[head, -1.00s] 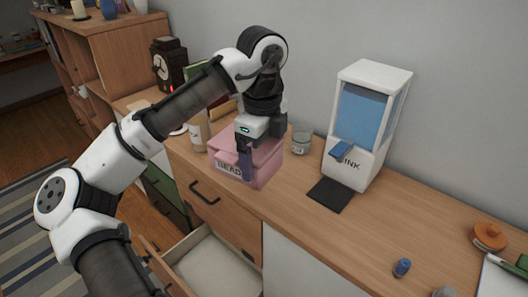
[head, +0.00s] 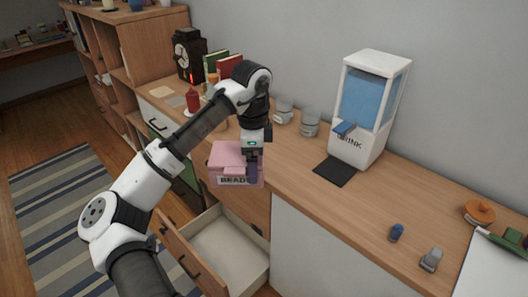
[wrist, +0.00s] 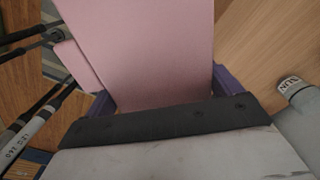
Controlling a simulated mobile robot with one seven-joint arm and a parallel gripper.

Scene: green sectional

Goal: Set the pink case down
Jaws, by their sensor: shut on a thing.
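The pink case (head: 228,160) has a label reading "BEADS" on its front. In the head view it is at my gripper (head: 252,172), near the front edge of the wooden counter (head: 300,185) and partly in front of the drawer fronts. In the wrist view the pink case (wrist: 145,45) fills the space between the purple fingers of my gripper (wrist: 160,92), which are shut on it. I cannot tell whether its underside touches anything; it appears to overhang the counter's edge.
An open, empty-looking drawer (head: 232,250) is below the case. A drink dispenser (head: 365,110) with a dark mat (head: 337,171) stands to the right. Glass jars (head: 310,123) stand behind. A red bottle (head: 193,101) and a clock (head: 188,55) are at the left.

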